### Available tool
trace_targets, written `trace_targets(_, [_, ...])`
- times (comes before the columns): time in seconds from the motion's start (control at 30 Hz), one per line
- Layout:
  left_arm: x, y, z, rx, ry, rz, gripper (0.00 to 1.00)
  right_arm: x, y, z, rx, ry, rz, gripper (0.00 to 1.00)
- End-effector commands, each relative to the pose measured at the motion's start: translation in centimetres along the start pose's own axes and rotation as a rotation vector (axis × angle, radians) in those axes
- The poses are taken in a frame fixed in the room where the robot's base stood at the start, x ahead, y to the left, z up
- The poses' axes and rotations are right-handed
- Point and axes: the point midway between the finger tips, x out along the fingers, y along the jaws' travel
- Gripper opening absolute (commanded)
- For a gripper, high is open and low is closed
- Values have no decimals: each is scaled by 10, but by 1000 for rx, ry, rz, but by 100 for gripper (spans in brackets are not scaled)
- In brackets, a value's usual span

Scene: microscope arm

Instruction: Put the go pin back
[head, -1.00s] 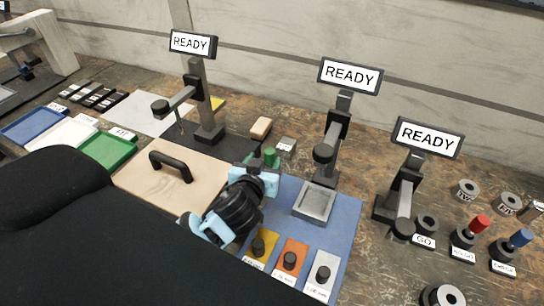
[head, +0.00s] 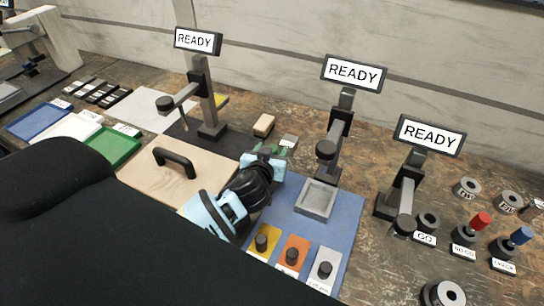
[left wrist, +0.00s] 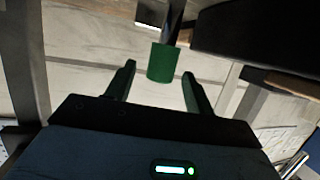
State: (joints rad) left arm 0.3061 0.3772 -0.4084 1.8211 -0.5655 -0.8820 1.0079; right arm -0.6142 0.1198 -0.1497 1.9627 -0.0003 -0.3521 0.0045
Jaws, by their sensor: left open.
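The go pin, with a green cylindrical handle (left wrist: 163,62), shows in the left wrist view between the fingertips of my open left gripper (left wrist: 158,74), with a gap on each side. In the head view my left gripper (head: 264,162) reaches over the middle of the bench and mostly hides the green handle. The GO holder (head: 428,222) at the right is a dark ring with no green handle in it. Next to it stand the red-handled pin (head: 481,221) and the blue-handled pin (head: 521,236). My right gripper is not in view.
A microscope-like stand (head: 338,130) with a READY screen rises right of my gripper, another (head: 205,95) behind to the left. A grey square tray (head: 316,200) lies on the blue mat (head: 345,225). A wooden board with a black handle (head: 174,160) lies left.

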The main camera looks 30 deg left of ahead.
Motion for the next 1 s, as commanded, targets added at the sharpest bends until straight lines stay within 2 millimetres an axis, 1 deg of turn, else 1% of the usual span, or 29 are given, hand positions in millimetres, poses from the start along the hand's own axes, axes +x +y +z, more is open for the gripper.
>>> trace_targets(0.03, [6,0,-2,0,2,0,54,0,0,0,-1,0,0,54])
trace_targets(0.17, [14,0,0,1,1,1,54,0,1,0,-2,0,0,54])
trace_targets(0.43, [16,1,0,-1,0,2,54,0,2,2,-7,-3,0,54])
trace_targets(0.83, [16,0,0,-1,0,1,1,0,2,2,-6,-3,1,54])
trace_targets(1.0, [16,1,-1,-1,2,2,0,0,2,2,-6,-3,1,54])
